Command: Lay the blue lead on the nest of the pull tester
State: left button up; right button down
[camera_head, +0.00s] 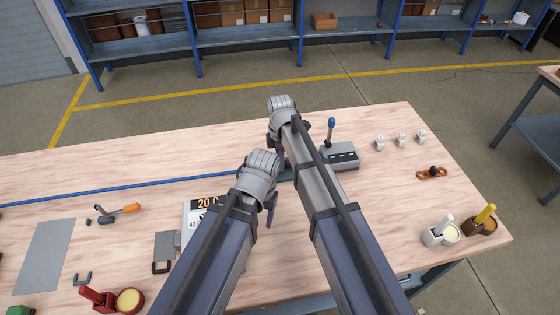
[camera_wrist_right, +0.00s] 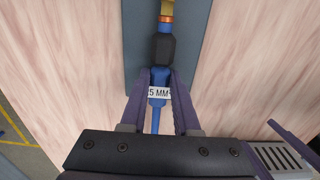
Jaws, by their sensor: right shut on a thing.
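The blue lead (camera_head: 120,187) runs in from the left across the table and passes behind my left gripper. In the right wrist view, my right gripper (camera_wrist_right: 157,97) is shut on the lead's blue part (camera_wrist_right: 158,78), at a white label reading "5 MM". Beyond the jaws are a black sleeve, a copper ring and a brass end. The lead's end is over a grey bed (camera_wrist_right: 143,15); contact cannot be told. The pull tester (camera_head: 341,157) is a grey box with a dark panel and a blue-knobbed lever. My left gripper (camera_head: 269,208) is left of my right arm; its jaw state is unclear.
A grey unit reading "20.0" (camera_head: 207,203) stands beside my left arm. White pieces, a brown coil (camera_head: 432,174) and two cups (camera_head: 440,234) stand right.

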pick_arm(q)
jog(key=shift+f, duration=0.2)
pick_arm(e)
jog(key=shift+f, duration=0.15)
jog(key=c, duration=0.6)
grip_release()
pick_arm(q)
jog(key=shift+r, duration=0.15)
pick_arm(e)
jog(key=shift+o, duration=0.2)
notch_tip(320, 180, up, 8)
jog(key=p, duration=0.7)
jog(key=shift+p, duration=0.4)
pick_arm(q)
notch_tip(320, 180, up, 8)
jog(key=shift+f, duration=0.2)
